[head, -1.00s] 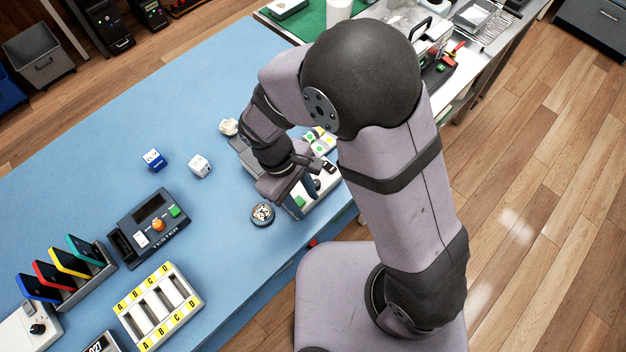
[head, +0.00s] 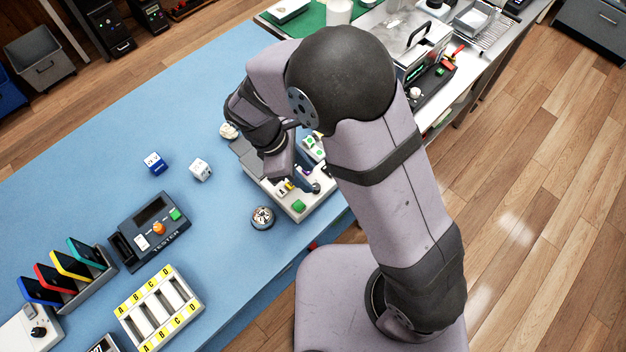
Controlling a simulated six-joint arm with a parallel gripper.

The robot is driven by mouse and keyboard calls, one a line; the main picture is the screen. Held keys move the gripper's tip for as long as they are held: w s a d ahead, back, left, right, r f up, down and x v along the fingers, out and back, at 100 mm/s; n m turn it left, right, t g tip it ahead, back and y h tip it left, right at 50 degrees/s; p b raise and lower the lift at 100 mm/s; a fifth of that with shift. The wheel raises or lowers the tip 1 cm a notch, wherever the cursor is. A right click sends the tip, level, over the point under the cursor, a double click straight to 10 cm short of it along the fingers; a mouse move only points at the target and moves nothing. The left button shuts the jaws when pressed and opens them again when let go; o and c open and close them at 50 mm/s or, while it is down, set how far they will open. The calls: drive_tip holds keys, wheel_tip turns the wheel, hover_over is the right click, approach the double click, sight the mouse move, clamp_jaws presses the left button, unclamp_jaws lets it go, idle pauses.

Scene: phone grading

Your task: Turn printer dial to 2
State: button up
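A white and grey machine (head: 291,213), which seems to be the printer, stands near the table's front edge, partly hidden under my arm. It has a green button (head: 299,206) and small labels on top. A dark round knob (head: 316,188), likely its dial, shows at the right of its top. The dial's number cannot be read. My gripper (head: 308,188) points down over the machine, its fingers just left of the knob. Whether they touch it is unclear. The fingers overlap in this view, so their opening is hidden.
A round badge-like object (head: 262,218) lies close left of the machine. Two dice (head: 200,169) and a dark tester (head: 152,228) sit farther left. A lettered rack (head: 160,307) and a stand of coloured phones (head: 70,270) are at lower left. The blue table between is clear.

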sight(316, 186)
drive_tip(key=shift+p+x, duration=0.5)
drive_tip(key=shift+x, duration=2.1)
clamp_jaws()
